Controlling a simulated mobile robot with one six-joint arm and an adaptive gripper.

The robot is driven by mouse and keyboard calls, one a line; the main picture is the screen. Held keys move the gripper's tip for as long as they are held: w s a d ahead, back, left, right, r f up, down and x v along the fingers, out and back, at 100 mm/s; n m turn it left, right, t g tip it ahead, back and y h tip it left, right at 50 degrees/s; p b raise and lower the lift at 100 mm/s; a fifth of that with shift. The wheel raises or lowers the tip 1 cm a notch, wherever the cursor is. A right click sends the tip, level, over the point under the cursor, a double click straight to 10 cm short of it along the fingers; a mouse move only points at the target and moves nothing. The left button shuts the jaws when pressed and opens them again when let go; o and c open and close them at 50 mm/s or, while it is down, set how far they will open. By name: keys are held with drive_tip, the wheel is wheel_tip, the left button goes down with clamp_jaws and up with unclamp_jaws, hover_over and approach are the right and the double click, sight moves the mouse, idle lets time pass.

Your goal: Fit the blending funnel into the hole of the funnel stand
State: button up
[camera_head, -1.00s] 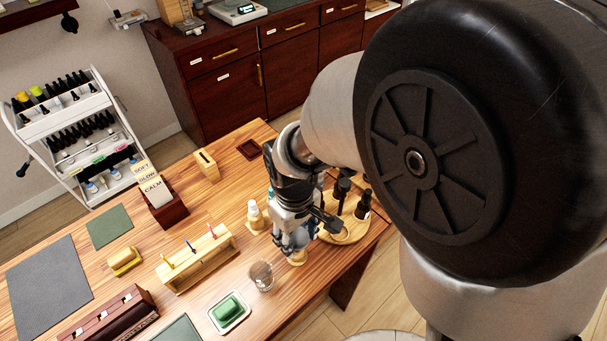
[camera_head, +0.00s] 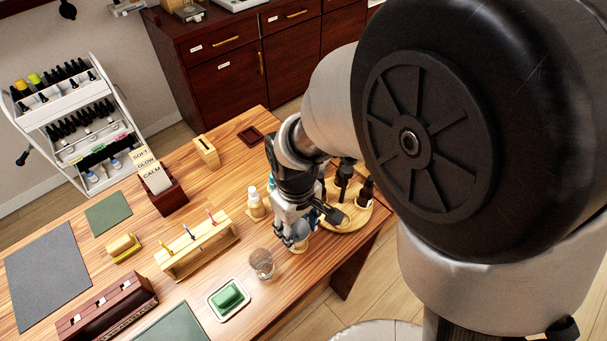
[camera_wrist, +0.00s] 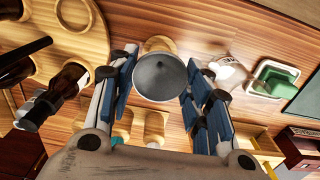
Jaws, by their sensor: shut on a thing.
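The blending funnel (camera_wrist: 160,78) is a grey cone held between the two fingers of my gripper (camera_wrist: 160,66), wide side toward the wrist camera. My gripper (camera_head: 292,240) is shut on it over the table's right part; the funnel is hard to make out there. A round pale wooden piece, seemingly the funnel stand (camera_wrist: 158,44), shows just beyond the funnel's rim in the wrist view. In the head view the stand (camera_head: 301,247) is partly hidden by my gripper. The funnel's lower end and the hole are hidden, so I cannot tell whether they touch.
A round wooden tray (camera_head: 346,221) with dark bottles stands close to the right of my gripper. Light bottles (camera_head: 256,206) stand to its left.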

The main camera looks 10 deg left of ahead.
sight(298, 235)
drive_tip(key=shift+f, duration=0.35)
drive_tip(key=o, duration=1.1)
drive_tip(key=shift+c, duration=0.2)
drive_tip(key=shift+r, duration=0.1)
wheel_tip(298, 235, up, 12)
drive_tip(key=s+d+r+m+t, duration=0.2)
drive_tip(key=s+d+r+m, duration=0.1)
drive_tip(key=d, duration=0.7)
drive_tip(key=s+d+r+m+t+b, duration=0.1)
drive_tip(key=s+d+r+m+t, duration=0.1)
drive_tip(key=s+d+m, duration=0.4)
drive_tip(key=d+r+m, duration=0.1)
drive_tip(key=d, duration=0.3)
drive_tip(key=shift+d+r+t, duration=0.2)
drive_tip(key=shift+r+t, duration=0.05)
drive_tip(key=shift+t, duration=0.05)
